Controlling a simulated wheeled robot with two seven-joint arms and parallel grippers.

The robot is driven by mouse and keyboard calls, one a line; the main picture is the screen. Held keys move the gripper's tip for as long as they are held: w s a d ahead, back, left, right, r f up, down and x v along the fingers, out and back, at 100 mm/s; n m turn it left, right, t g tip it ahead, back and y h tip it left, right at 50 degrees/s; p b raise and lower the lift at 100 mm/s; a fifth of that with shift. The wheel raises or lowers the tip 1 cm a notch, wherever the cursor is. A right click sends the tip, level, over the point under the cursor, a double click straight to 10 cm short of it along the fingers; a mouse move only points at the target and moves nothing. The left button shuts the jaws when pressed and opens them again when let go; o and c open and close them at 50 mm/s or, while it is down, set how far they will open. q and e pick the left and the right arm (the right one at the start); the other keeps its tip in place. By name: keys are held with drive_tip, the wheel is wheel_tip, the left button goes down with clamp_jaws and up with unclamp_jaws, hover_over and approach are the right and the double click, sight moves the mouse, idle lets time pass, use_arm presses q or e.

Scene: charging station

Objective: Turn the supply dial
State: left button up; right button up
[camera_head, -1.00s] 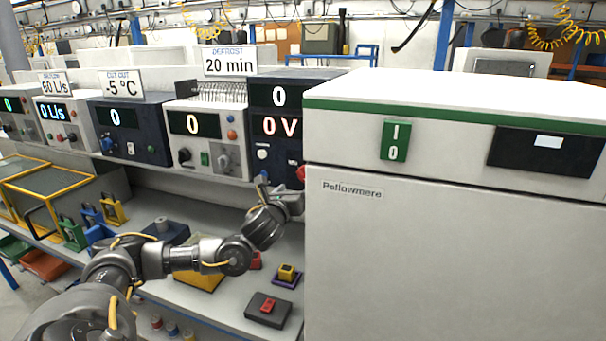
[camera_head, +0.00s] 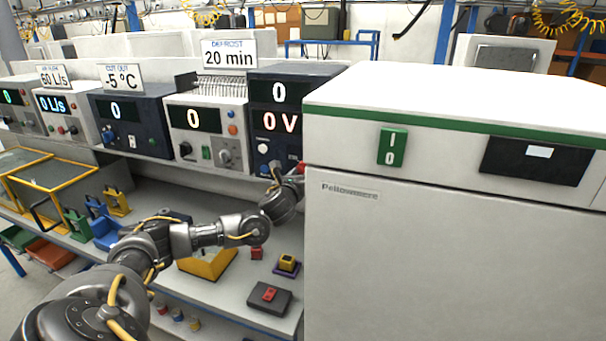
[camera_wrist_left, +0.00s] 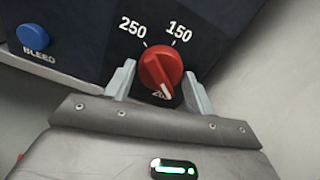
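The red round dial (camera_wrist_left: 160,68) sits on the dark panel in the left wrist view, with marks 250 and 150 above it. Its white pointer line faces down and slightly right, at a partly hidden label starting with 20. My left gripper (camera_wrist_left: 161,82) is open, one finger on each side of the dial's lower half. I cannot tell whether either finger touches it. In the head view my left gripper (camera_head: 281,173) is at the lower front of the dark unit (camera_head: 281,93), which reads 0 and 0 V. My right gripper is not in view.
A large white cabinet (camera_head: 400,245) stands close to the right of my left gripper. A blue BLEED button (camera_wrist_left: 33,38) is left of the dial. Other instruments line the shelf. A grey box with a red switch (camera_head: 269,295) lies on the bench below.

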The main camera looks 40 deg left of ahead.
use_arm(q)
drive_tip(key=c, duration=0.5)
drive_tip(key=shift+c, duration=0.2)
drive_tip(key=shift+n, duration=0.3)
drive_tip(key=shift+d+n+b, duration=0.1)
drive_tip(key=shift+n+b, duration=1.25)
drive_tip(key=shift+n, duration=3.65)
drive_tip(key=o, duration=1)
drive_tip(key=shift+r, duration=0.1)
drive_tip(key=shift+c, duration=0.2)
